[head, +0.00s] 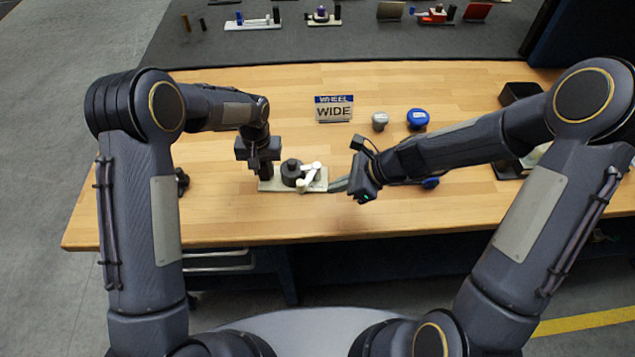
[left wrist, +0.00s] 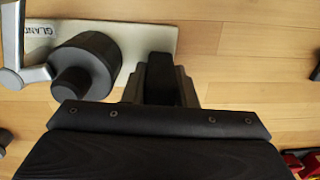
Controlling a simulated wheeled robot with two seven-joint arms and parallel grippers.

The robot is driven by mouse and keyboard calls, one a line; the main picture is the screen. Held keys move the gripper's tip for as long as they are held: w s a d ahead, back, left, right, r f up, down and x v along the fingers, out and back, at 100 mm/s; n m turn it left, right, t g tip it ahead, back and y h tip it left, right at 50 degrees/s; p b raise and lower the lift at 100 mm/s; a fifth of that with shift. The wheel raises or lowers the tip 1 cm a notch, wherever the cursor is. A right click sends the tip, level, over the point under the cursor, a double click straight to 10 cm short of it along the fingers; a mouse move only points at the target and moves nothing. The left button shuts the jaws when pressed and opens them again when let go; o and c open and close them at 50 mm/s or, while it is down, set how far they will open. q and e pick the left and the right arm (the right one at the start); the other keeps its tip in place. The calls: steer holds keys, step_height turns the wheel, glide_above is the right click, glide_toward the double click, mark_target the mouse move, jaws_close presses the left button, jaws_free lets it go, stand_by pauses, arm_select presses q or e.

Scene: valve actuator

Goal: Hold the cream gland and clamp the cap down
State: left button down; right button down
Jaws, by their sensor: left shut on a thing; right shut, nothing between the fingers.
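The cream gland base (head: 264,184) is a flat plate on the wooden bench, and its end shows in the left wrist view (left wrist: 150,36) with the printed word GLAND. A dark round cap (head: 291,172) with a smaller knob sits on it, also seen in the left wrist view (left wrist: 85,65). A white clamp lever (head: 310,179) lies beside the cap. My left gripper (head: 265,172) is shut on a dark post (left wrist: 161,78) at the plate's left end. My right gripper (head: 338,185) is shut and empty, just right of the plate and lever. Whether it touches them is unclear.
A blue part (head: 430,183) lies under my right arm. A dark knob (head: 182,181) is at left. The bench front is clear.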

arm_select(q)
steer(key=shift+s+f, duration=0.2)
steer(key=shift+f, duration=0.1)
arm_select(e)
steer(key=a, duration=0.1)
steer(key=w+a, duration=0.1)
steer(key=a, duration=0.1)
steer(key=a+f, duration=0.1)
steer(key=shift+w+a, duration=0.2)
steer(key=shift+a, duration=0.2)
steer(key=shift+w+a, duration=0.1)
steer(key=shift+a, duration=0.85)
steer(key=shift+d, duration=0.1)
steer(key=shift+d, duration=0.3)
glide_toward(304, 188)
steer(key=s+d, duration=0.1)
steer(key=s+d+r, duration=0.1)
steer(key=d, duration=0.1)
steer(key=s+d+r, duration=0.1)
steer(key=shift+s+d, duration=0.2)
